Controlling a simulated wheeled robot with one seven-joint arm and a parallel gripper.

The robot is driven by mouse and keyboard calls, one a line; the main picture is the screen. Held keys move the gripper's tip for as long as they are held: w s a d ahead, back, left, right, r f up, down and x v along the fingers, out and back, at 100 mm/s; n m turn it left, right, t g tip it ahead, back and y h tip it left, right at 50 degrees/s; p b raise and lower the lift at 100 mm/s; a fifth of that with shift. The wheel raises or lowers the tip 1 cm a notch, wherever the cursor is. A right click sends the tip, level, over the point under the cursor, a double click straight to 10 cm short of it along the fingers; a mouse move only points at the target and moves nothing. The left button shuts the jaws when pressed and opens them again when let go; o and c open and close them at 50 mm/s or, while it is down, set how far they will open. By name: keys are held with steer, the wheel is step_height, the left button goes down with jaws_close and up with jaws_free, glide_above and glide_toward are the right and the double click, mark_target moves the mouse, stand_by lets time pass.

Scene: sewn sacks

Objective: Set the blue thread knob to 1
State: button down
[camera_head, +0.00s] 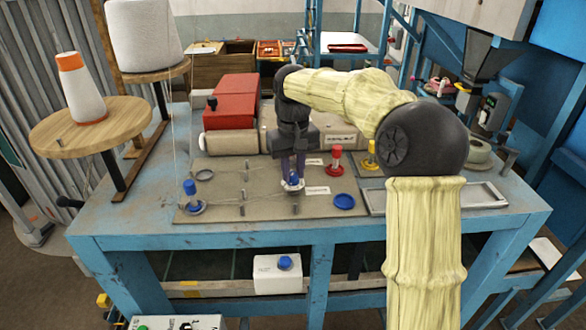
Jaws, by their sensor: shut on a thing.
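My gripper (292,182) points down over the middle of the tan board (228,176). It is shut on a small blue-and-white knob (291,185), which its dark fingers largely hide. I cannot read a setting on it. A white label (317,190) with small print lies just to its right. Another blue knob-like piece (190,188) stands upright on a pale round base at the board's left front. I cannot tell from this view which one is the blue thread knob.
A red piece (335,160) and a yellow piece (371,150) stand right of my gripper. A blue disc (344,201) lies at the board's front right. Thread cones (80,88) stand at left. Small metal posts rise from the board.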

steer(key=m, duration=0.8)
steer(key=shift+m, duration=0.4)
steer(key=m, duration=0.3)
steer(key=shift+m, duration=0.3)
steer(key=m, duration=0.5)
steer(key=shift+r, duration=0.1)
steer(key=c, duration=1.2)
jaws_free()
steer(key=shift+c, duration=0.2)
